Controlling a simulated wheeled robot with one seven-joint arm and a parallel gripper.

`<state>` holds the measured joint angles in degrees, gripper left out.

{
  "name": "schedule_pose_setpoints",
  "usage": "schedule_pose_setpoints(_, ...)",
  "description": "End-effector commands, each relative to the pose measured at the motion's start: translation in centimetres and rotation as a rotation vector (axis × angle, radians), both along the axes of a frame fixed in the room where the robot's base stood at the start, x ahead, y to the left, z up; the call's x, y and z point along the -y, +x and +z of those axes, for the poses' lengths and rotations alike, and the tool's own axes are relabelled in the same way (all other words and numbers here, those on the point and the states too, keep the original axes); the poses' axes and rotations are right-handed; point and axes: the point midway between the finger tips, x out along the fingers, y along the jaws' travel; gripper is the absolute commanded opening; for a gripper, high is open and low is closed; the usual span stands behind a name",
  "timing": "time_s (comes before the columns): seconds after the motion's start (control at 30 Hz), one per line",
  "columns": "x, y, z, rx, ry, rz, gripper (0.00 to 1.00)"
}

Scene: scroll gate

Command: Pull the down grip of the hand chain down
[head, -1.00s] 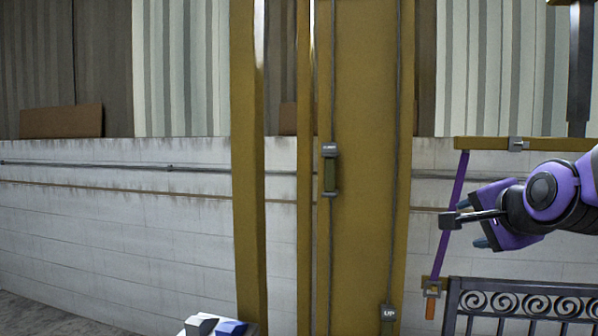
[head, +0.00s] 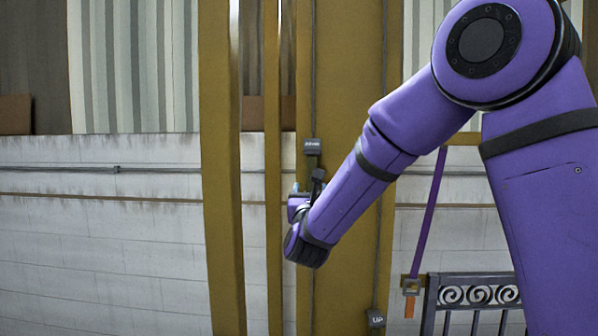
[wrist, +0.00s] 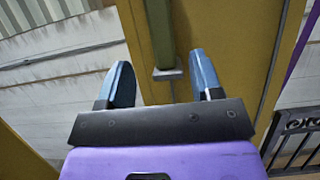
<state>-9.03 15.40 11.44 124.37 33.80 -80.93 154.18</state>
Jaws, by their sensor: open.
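The down grip's grey labelled top block (head: 312,146) shows on the left chain in the head view, against the yellow post. My gripper (wrist: 167,75) is open. Its two blue fingers stand to either side of the grip's lower end, and nothing is clamped. In the head view my gripper (head: 298,190) is at the grip, just below the label. I cannot tell if it touches.
The grip labelled UP (head: 376,318) hangs lower on the right chain. A metal scroll gate (head: 470,293) and a purple strap (head: 430,215) stand to the right. A yellow upright (head: 222,200) and a white block wall (head: 100,235) are to the left.

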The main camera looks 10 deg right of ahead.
Motion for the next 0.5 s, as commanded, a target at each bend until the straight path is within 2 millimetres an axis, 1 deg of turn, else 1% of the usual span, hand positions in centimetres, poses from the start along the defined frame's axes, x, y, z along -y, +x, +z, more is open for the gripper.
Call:
schedule_pose_setpoints(0.17,0.7,1.8,0.8,0.000,0.001,-0.002,0.60)
schedule_pose_setpoints(0.5,2.3,7.0,3.0,0.000,-0.001,0.000,0.60)
